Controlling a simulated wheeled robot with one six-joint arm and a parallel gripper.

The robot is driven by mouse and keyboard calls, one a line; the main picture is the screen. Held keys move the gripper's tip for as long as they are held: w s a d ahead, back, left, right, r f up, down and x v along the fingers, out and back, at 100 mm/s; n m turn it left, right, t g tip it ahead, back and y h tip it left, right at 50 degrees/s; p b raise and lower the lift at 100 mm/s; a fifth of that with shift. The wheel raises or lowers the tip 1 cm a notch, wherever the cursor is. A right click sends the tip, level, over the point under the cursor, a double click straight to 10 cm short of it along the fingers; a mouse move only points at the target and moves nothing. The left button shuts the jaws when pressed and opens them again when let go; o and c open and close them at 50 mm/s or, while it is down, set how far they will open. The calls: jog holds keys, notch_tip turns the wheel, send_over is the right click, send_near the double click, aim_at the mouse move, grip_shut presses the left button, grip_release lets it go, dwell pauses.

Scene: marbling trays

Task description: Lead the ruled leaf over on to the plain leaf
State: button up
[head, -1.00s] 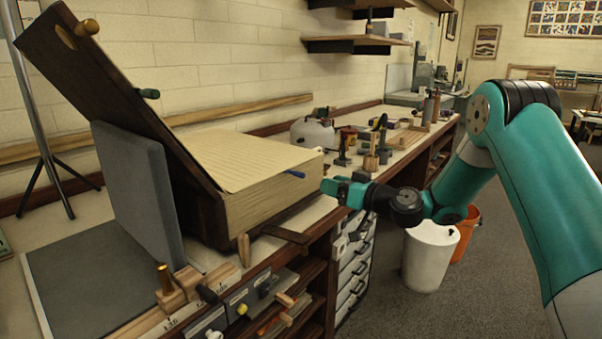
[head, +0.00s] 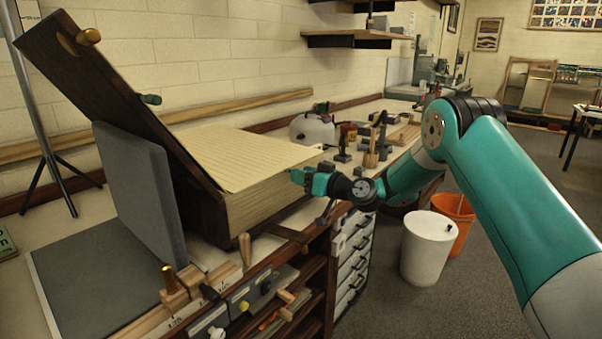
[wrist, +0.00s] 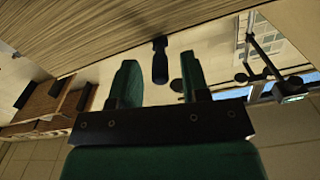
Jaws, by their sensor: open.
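The ruled leaf (head: 240,155) is a cream sheet with fine lines, lying on top of a thick block of pages (head: 265,195) in a large dark-covered book. I cannot make out a plain leaf. My gripper (head: 293,174) is at the right edge of the block, just below the leaf's right corner. In the wrist view my gripper (wrist: 160,80) is open, its two green fingers on either side of a small dark tab (wrist: 160,60) that sticks out from the striped page edges (wrist: 110,30). Whether the fingers touch the tab, I cannot tell.
The book's dark cover (head: 95,95) leans up to the left, with a grey board (head: 140,190) standing upright before it. Wooden pegs and blocks (head: 190,285) line the bench front. Tools stand behind to the right. A white bin (head: 428,250) and orange bucket (head: 455,215) stand on the floor.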

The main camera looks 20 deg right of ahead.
jog(key=shift+w+a, duration=0.3)
jog(key=shift+w, duration=0.1)
grip_shut()
jog(key=shift+a+r, duration=0.1)
jog(key=shift+r, duration=0.1)
